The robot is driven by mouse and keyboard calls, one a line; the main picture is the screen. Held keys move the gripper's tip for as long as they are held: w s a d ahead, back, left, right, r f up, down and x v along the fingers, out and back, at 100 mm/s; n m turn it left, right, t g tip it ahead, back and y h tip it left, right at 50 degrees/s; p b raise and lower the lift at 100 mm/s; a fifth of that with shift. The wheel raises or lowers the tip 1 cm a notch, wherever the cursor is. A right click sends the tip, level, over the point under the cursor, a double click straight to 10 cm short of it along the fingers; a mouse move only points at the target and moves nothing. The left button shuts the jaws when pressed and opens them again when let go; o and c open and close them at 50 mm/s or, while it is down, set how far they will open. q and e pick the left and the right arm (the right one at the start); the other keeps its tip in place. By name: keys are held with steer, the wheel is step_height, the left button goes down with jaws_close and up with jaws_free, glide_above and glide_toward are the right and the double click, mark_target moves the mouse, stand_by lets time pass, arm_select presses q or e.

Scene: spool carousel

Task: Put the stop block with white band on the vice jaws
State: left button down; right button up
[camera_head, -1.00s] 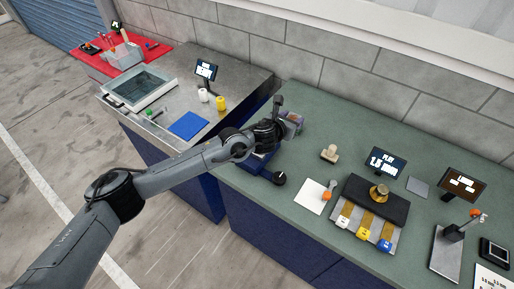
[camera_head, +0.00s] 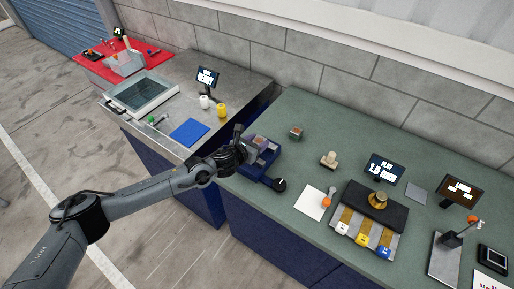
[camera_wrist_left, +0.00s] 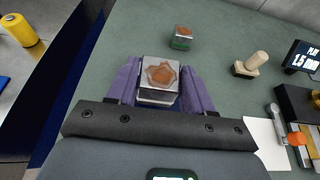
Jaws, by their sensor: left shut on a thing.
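My left gripper (camera_head: 256,146) is shut on a silvery block with a brown patch on top (camera_head: 258,141), at the blue vice (camera_head: 266,161) with its black knob. In the left wrist view the block (camera_wrist_left: 158,75) sits between two purple fingers (camera_wrist_left: 159,84) beyond the dark palm bar. I cannot tell whether the block touches the vice jaws, which the gripper largely hides. A similar block with a green band (camera_wrist_left: 181,39) stands apart on the green bench, also in the head view (camera_head: 296,133). My right gripper is not in view.
A wooden-handled stamp (camera_head: 329,160), a white sheet (camera_head: 313,203) and a dark fixture with coloured blocks (camera_head: 369,209) stand right of the vice. A steel bench with a blue mat (camera_head: 190,131) is at left. The green bench behind the vice is mostly clear.

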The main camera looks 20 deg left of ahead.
arm_select(q)
steer(key=shift+f, duration=1.55)
steer(key=shift+f, duration=0.15)
steer(key=shift+c, duration=2.3)
jaws_free()
steer(key=shift+f, duration=0.1)
